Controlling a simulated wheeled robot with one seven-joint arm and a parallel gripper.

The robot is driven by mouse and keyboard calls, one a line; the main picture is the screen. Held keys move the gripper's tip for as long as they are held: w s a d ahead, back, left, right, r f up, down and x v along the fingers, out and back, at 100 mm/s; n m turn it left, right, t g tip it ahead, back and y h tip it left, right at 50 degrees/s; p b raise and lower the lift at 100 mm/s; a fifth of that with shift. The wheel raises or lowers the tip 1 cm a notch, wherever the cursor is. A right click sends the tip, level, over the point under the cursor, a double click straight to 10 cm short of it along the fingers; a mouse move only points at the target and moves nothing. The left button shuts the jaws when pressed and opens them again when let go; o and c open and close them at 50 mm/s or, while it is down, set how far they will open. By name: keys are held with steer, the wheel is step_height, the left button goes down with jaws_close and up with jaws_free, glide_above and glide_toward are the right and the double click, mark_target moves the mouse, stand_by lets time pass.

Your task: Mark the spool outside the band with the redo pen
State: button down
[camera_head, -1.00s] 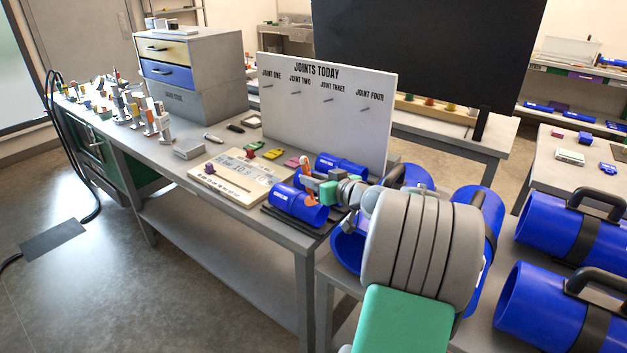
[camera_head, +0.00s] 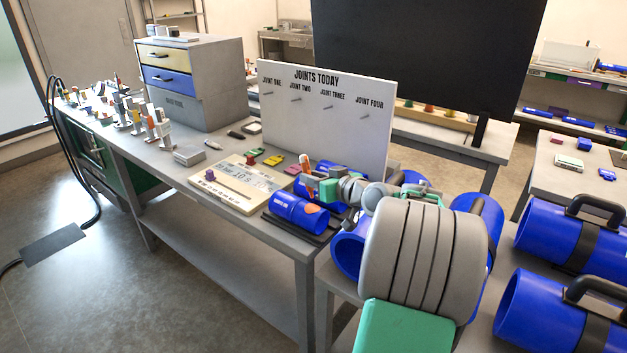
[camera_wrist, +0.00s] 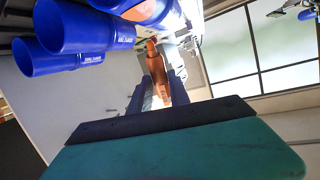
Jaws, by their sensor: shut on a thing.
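A blue spool (camera_head: 292,208) with white lettering lies on a dark base at the front right of the bench. An orange patch (camera_head: 312,209) shows near its right end. My gripper (camera_head: 311,182) is just behind and above this spool, shut on the orange redo pen (camera_head: 304,167). In the wrist view the pen (camera_wrist: 157,72) stands between the jaws, apart from the blue spools (camera_wrist: 75,28) at top left. My arm hides part of the spools behind. I cannot tell where the band is.
A white JOINTS TODAY board (camera_head: 345,125) stands behind the spools. A cream tray (camera_head: 235,200) lies to the left, with coloured blocks (camera_head: 273,160) behind it. A grey drawer cabinet (camera_head: 190,85) is farther back. Large blue pipes (camera_head: 560,235) with black handles are at right.

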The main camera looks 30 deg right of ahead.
steer(key=shift+r+p, duration=1.1)
steer(key=shift+r, duration=1.45)
